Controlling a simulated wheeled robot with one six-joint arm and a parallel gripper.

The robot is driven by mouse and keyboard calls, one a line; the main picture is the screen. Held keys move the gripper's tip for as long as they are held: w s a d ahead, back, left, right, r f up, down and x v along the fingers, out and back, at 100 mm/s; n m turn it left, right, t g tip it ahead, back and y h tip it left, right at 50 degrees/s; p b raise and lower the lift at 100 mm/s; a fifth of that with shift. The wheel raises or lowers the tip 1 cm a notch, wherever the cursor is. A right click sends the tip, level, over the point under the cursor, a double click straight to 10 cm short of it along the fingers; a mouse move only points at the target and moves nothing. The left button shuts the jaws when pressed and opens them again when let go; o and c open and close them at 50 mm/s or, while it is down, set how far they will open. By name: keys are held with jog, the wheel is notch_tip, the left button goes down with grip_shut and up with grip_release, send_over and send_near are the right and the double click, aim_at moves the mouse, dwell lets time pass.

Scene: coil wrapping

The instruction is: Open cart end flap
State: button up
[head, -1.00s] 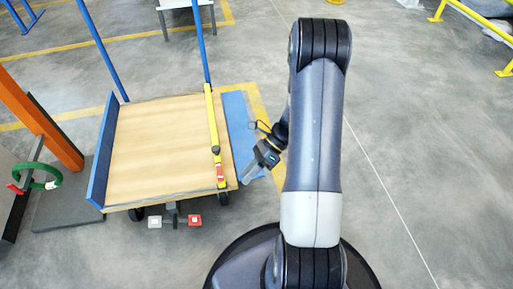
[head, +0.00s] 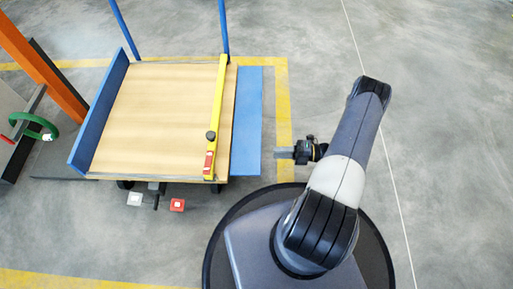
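The cart (head: 155,115) has a flat wooden deck and stands at the left of the head view. A blue end flap (head: 98,118) stands upright along its left end. At the right end a second blue flap (head: 247,122) hangs outward, folded down beside the deck. A yellow bar (head: 217,105) with a dark knob and a red-and-white label lies along the deck's right edge. My gripper (head: 284,153) is right of the lowered flap, pointing left at its near part, with a small gap between. Its fingers are too small to tell whether they are open.
Blue posts (head: 223,28) rise at the cart's far side. A white pedal (head: 135,199) and a red pedal (head: 177,205) sit at its near edge. An orange post (head: 45,65) and a green ring (head: 35,128) are at the left. The floor at the right is clear.

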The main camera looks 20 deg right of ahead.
aim_at(253, 152)
jog(key=b+x, duration=0.2)
jog(key=x, duration=0.8)
jog(key=shift+a, duration=0.25)
jog(key=shift+c, duration=0.3)
grip_shut()
